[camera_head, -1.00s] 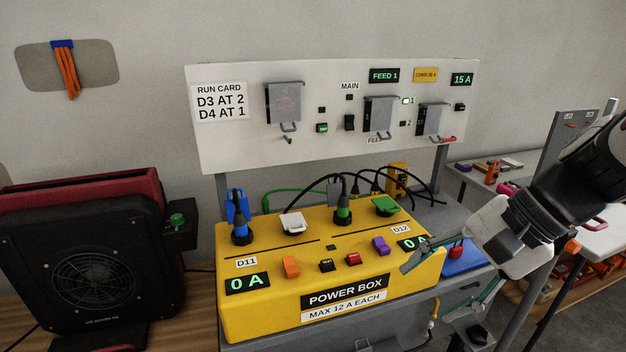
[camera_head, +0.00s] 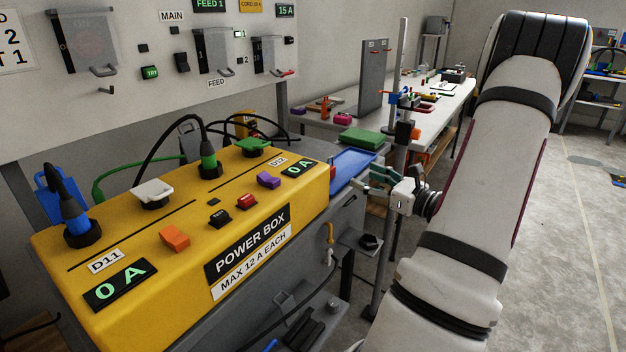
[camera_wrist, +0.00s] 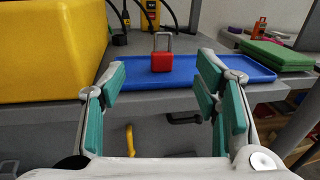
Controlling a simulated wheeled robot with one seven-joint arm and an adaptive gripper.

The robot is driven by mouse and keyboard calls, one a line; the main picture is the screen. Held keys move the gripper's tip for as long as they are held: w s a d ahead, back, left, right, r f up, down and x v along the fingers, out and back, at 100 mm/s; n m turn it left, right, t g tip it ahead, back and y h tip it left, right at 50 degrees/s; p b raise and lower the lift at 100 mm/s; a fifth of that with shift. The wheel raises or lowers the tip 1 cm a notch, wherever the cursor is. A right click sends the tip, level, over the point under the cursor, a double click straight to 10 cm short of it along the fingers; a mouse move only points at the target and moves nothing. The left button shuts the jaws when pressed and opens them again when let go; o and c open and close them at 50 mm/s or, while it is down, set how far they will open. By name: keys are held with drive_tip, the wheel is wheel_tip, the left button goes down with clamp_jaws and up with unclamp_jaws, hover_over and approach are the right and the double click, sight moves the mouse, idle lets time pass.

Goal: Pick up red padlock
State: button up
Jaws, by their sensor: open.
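The red padlock (camera_wrist: 162,61) stands upright on the blue tray (camera_wrist: 188,74) in the wrist view, with its grey shackle on top. It lies ahead of my gripper and between the lines of its two fingers, apart from both. My gripper (camera_wrist: 162,85) is open and empty, with teal pads on its fingers. In the head view my gripper (camera_head: 375,180) is at the front edge of the blue tray (camera_head: 352,166), right of the yellow power box.
The yellow power box (camera_head: 185,222) stands close on the left of the tray, with plugs and cables on top. A green case (camera_wrist: 277,55) lies at the tray's right end. A grey post (camera_head: 400,70) rises just behind my gripper. Below the tray are hooks on the grey bench front.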

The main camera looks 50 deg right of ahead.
drive_tip(key=w+b, duration=0.1)
drive_tip(key=w, duration=0.3)
drive_tip(key=w+d+b, duration=0.1)
drive_tip(key=w, duration=0.4)
drive_tip(key=w+d+b, duration=0.1)
drive_tip(key=w, duration=0.3)
drive_tip(key=shift+w+f, duration=0.1)
drive_tip(key=shift+w, duration=0.2)
clamp_jaws()
